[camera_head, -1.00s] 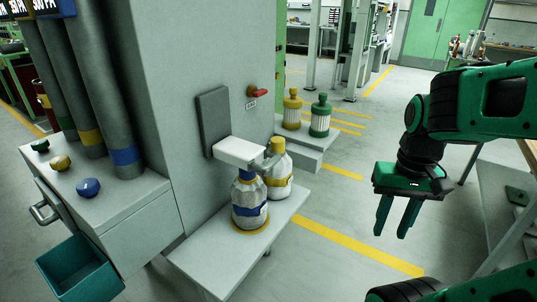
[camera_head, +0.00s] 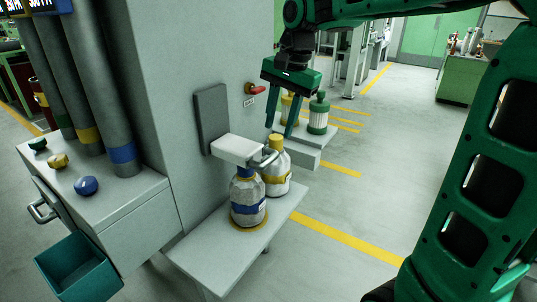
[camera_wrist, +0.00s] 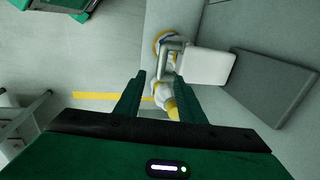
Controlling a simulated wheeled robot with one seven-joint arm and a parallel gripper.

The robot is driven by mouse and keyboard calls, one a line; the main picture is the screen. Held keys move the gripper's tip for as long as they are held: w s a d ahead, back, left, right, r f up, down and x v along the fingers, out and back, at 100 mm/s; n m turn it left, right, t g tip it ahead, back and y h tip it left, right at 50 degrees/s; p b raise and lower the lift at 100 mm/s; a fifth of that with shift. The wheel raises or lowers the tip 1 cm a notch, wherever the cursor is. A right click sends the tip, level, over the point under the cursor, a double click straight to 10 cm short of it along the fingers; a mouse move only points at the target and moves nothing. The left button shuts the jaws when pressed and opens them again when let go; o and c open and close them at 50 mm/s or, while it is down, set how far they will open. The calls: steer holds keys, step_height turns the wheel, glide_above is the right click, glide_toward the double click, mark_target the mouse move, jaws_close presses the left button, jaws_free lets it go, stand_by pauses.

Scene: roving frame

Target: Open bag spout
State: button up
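A white block-shaped spout fixture (camera_head: 238,149) sticks out from a dark grey plate on the machine's side, with a grey loop handle (camera_head: 268,158) at its outer end. A white bag or bottle with a blue band (camera_head: 248,202) stands upright under it; its top is hidden by the fixture. My gripper (camera_head: 280,131) is open and empty, fingers pointing down, apart from the handle and above it in the picture. In the wrist view, the handle (camera_wrist: 172,44) and fixture (camera_wrist: 207,66) lie beyond the fingertips.
A yellow-capped bottle (camera_head: 276,165) stands close behind the blue-banded one on a grey shelf (camera_head: 208,256). A red knob (camera_head: 256,89) is on the wall. A green-capped container (camera_head: 318,115) stands on a rear step. Blue (camera_head: 86,186), yellow and green knobs sit at left. Floor at right is open.

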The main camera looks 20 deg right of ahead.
mark_target(269, 158)
steer(key=f, duration=0.3)
steer(key=w+a+f, duration=0.1)
steer(key=f, duration=0.3)
steer(key=w+f, duration=0.1)
steer(key=f, duration=0.2)
steer(key=shift+a+f, duration=0.25)
steer(key=shift+a, duration=0.05)
jaws_close()
steer(key=shift+a, duration=0.1)
